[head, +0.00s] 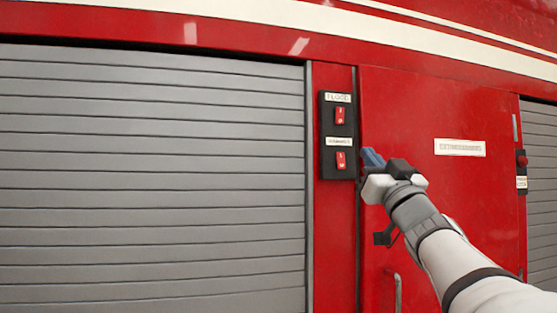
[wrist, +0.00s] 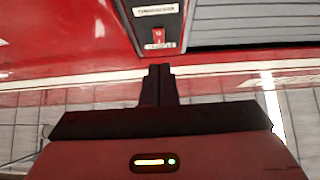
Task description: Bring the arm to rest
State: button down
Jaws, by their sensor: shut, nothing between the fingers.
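My gripper (head: 372,158) is at the end of my white arm, which reaches in from the lower right in the head view. Its blue-grey fingers point up and left, close to the right edge of a black switch panel (head: 327,163). In the wrist view my gripper (wrist: 160,70) has its two dark fingers together with nothing between them. A red rocker switch (wrist: 158,35) shows just beyond the fingertips there. Whether the fingers touch the panel cannot be told.
The panel has an upper red switch (head: 340,116) labelled FLOOD and a lower red switch (head: 341,160). A grey roller shutter (head: 150,180) fills the left. A red door (head: 450,110) with a white label (head: 460,148) and a handle (head: 397,292) stands behind my arm. A red button (head: 522,160) is far right.

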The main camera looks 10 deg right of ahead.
jog(key=a+f+m+g+h, duration=0.2)
jog(key=f+g, duration=0.2)
jog(key=f, duration=0.6)
jog(key=w+a+f+m+g+h, duration=0.15)
jog(key=f+g, duration=0.25)
jog(key=f, duration=0.7)
jog(key=a+f+m+g+h, duration=0.15)
jog(key=f+g, duration=0.25)
jog(key=f, duration=0.6)
jog(key=s+a+f+n+g+y, duration=0.1)
jog(key=s+a+f+n+g, duration=0.1)
jog(key=s+a+f+g, duration=0.3)
jog(key=s+a+f+n+g+y, duration=0.2)
jog(key=s+a+f+g, duration=0.4)
jog(key=s+f, duration=0.8)
notch_tip(320, 180, down, 3)
jog(key=shift+s+f+y, duration=0.15)
jog(key=shift+s+y, duration=0.15)
